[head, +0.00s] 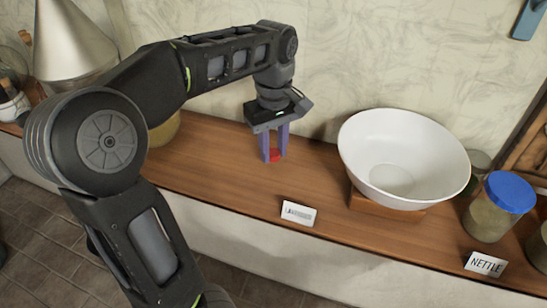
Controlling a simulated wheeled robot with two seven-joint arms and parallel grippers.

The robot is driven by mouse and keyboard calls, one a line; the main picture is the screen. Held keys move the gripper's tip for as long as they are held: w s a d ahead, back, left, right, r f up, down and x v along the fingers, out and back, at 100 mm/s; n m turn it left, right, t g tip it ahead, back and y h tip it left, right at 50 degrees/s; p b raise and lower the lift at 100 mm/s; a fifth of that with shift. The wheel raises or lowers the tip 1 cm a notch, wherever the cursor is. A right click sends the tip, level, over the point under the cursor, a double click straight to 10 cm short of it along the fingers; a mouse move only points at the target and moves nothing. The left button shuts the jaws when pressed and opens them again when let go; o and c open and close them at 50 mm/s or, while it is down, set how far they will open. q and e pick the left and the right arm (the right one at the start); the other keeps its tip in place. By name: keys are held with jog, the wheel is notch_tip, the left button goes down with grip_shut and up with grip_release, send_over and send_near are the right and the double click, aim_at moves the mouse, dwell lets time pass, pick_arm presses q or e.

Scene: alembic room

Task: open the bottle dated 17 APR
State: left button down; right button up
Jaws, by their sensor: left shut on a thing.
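My left gripper (274,152) points down just above the wooden counter, left of the white bowl. It is shut on a small red thing (275,156), mostly hidden between the fingers. I cannot tell whether this is a bottle's cap or something else. No bottle body shows below it, and no date of 17 APR is readable in the head view. My right gripper is not in view.
The wooden counter (215,171) runs along the wall. A white bowl (400,150) stands on a wooden block. A blue-lidded jar (490,215), a NETTLE card (485,263) and another small card (298,213) are to the right. A metal cone (75,40) stands at left.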

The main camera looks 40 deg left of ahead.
aim_at(274, 153)
pick_arm(q)
notch_tip(274, 153, down, 2)
jog(key=shift+f, duration=0.5)
jog(key=shift+f, duration=0.2)
jog(key=c, duration=1.1)
grip_release()
jog(key=shift+r, duration=0.2)
notch_tip(274, 153, up, 7)
jog(key=p, duration=0.2)
jog(key=shift+p, duration=0.3)
jog(key=shift+r+p, duration=0.35)
